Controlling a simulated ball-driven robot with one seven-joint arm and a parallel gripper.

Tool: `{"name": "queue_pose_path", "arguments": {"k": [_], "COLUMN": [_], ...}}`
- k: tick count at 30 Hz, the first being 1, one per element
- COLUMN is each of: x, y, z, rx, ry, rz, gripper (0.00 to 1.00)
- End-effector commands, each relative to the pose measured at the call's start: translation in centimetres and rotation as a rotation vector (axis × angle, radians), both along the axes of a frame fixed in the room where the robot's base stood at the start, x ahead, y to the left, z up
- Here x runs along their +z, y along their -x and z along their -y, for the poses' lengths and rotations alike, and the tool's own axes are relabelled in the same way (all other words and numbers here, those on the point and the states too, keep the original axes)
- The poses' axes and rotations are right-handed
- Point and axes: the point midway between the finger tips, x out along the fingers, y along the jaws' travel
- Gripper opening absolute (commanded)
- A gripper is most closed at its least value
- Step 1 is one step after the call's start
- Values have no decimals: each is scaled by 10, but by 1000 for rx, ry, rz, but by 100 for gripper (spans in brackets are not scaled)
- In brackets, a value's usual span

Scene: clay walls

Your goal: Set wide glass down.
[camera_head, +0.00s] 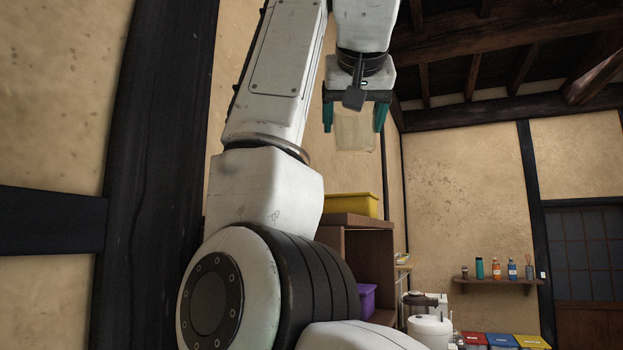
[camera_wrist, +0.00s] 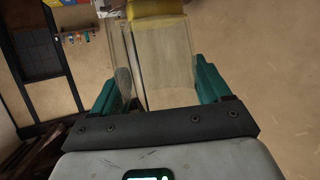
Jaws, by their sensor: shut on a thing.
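The wide glass (camera_head: 355,136) is clear and faintly tinted, and hangs between the teal fingers of my gripper (camera_head: 354,117) in the head view. My gripper is shut on it and holds it high in the air, with the wall behind. In the wrist view the glass (camera_wrist: 165,62) stretches away from between the fingers of my gripper (camera_wrist: 158,86). Its clear walls make its exact edges hard to tell. No surface touches the glass in either view.
A brown shelf unit (camera_head: 345,240) carries a yellow bin (camera_head: 350,205) on top and a purple bin (camera_head: 366,300) inside. A wall shelf (camera_head: 497,282) with bottles is at the right. Coloured boxes (camera_head: 502,340) and a white appliance (camera_head: 430,330) stand low at the right.

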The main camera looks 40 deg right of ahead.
Motion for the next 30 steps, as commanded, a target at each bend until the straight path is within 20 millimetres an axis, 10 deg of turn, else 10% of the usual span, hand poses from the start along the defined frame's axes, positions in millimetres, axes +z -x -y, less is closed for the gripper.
{"name": "queue_pose_path", "arguments": {"k": [12,30], "x": [-56,-100], "y": [-57,-66], "z": [-26,-29], "rx": [0,0], "ry": [0,0], "rz": [0,1], "gripper": [35,35]}}
